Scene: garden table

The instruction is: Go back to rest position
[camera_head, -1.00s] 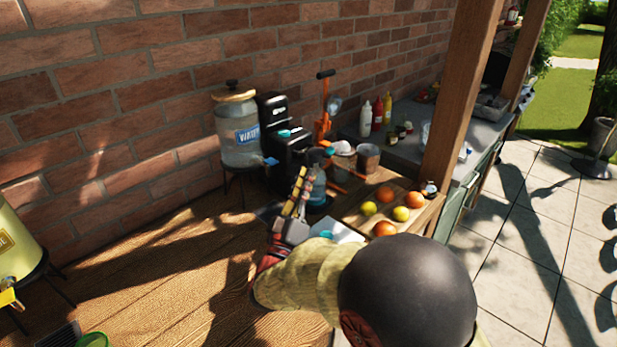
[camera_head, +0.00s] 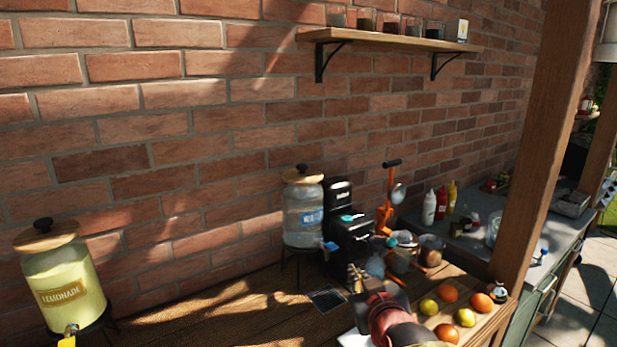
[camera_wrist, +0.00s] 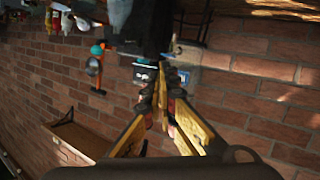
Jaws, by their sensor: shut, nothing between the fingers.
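My gripper (camera_wrist: 162,88) shows in the wrist view with its yellow and black fingers drawn together at the tips, shut and empty. The fingers are not clear there.
On the table stand a lemonade dispenser (camera_head: 63,287), a water dispenser (camera_head: 303,212) and a black coffee machine (camera_head: 340,233). Oranges and lemons lie on a board (camera_head: 461,294) beside my arm. A wooden post (camera_head: 550,140) rises at right. A shelf (camera_head: 400,38) with jars hangs above.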

